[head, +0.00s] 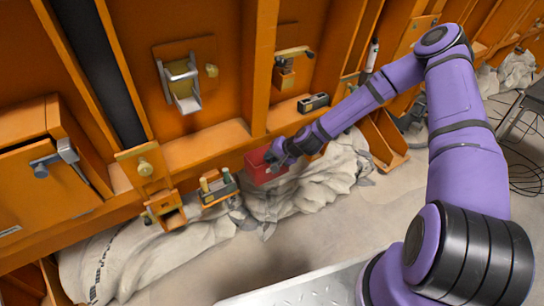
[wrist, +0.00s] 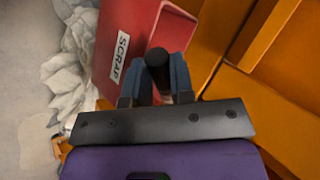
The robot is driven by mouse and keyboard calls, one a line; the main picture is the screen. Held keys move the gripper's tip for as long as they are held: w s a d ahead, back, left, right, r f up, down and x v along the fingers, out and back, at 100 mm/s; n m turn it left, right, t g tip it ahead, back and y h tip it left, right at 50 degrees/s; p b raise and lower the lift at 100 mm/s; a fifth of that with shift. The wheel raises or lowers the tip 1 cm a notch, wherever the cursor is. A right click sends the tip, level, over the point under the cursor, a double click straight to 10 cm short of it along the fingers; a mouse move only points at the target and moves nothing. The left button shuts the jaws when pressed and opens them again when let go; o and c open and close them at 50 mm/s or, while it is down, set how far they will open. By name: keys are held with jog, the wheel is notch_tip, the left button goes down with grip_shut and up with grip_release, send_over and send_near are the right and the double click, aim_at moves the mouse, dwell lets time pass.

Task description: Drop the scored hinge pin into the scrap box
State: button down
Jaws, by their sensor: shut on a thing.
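The scrap box (wrist: 118,45) is red with a white SCRAP label and fills the upper middle of the wrist view. In the head view the scrap box (head: 262,170) sits at the foot of the orange structure. My gripper (wrist: 156,72) is shut on the hinge pin (wrist: 157,57), whose dark round end shows between the fingers. The pin overlaps the box's opening in the wrist view; I cannot tell its height over it. In the head view my gripper (head: 277,152) is at the box's upper right, and the pin cannot be made out. Any scoring is hidden.
Crumpled grey-white sheeting (head: 320,185) lies below and right of the box. A small orange holder with bottles (head: 217,186) stands left of it. Orange beams (wrist: 285,80) stand close on the right in the wrist view.

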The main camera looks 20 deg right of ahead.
jog(key=shift+f, duration=0.3)
jog(key=c, duration=1)
grip_release()
jog(key=shift+r, duration=0.1)
